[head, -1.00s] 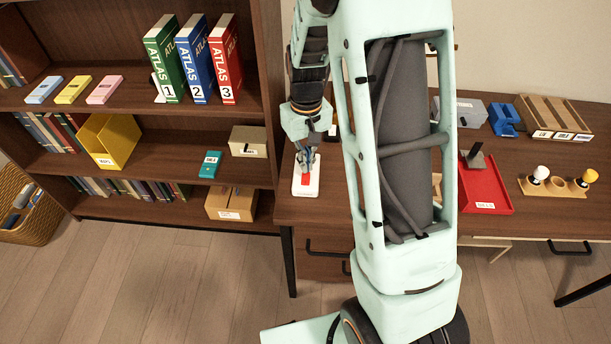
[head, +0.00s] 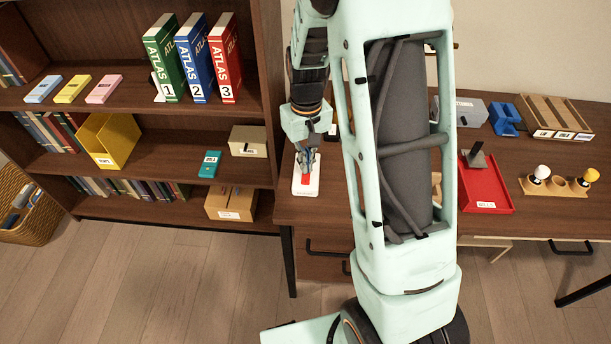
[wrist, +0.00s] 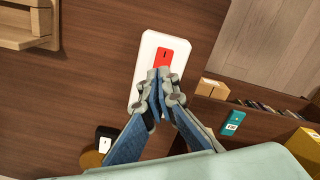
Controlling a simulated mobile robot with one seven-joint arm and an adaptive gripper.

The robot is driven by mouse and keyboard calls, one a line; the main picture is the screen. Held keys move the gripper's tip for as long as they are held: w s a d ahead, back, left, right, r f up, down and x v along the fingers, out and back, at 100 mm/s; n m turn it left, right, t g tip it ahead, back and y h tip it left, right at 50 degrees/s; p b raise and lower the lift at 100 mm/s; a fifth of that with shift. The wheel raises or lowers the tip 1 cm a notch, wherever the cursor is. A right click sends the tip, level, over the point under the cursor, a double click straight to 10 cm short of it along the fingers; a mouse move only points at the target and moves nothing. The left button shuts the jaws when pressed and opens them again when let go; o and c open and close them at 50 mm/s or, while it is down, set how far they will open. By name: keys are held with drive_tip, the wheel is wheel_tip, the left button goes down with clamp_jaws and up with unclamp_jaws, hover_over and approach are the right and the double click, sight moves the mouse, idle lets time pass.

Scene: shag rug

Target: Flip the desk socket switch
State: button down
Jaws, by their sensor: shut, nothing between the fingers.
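The desk socket is a white block (head: 298,188) near the left end of the desk. A red switch (wrist: 165,57) is set in its top face; in the wrist view the white block (wrist: 148,45) lies under my gripper. My gripper (wrist: 160,74) is shut and empty, its fingertips together over the near edge of the red switch. In the head view my gripper (head: 306,172) points down at the switch (head: 305,179). I cannot tell whether the tips touch it. The fingers hide the near part of the switch and block.
A shelf with atlases (head: 197,68) and a yellow box (head: 111,141) stands left of the desk. A red tray (head: 486,190) and a wooden holder with bulbs (head: 556,186) are on the desk's right. A wooden rack (wrist: 28,28) shows upper left in the wrist view.

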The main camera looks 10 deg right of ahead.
drive_tip(key=shift+f+b, duration=0.6)
drive_tip(key=shift+f, duration=0.25)
drive_tip(key=shift+r, duration=0.15)
drive_tip(key=shift+r+p, duration=2.65)
drive_tip(key=shift+r, duration=0.75)
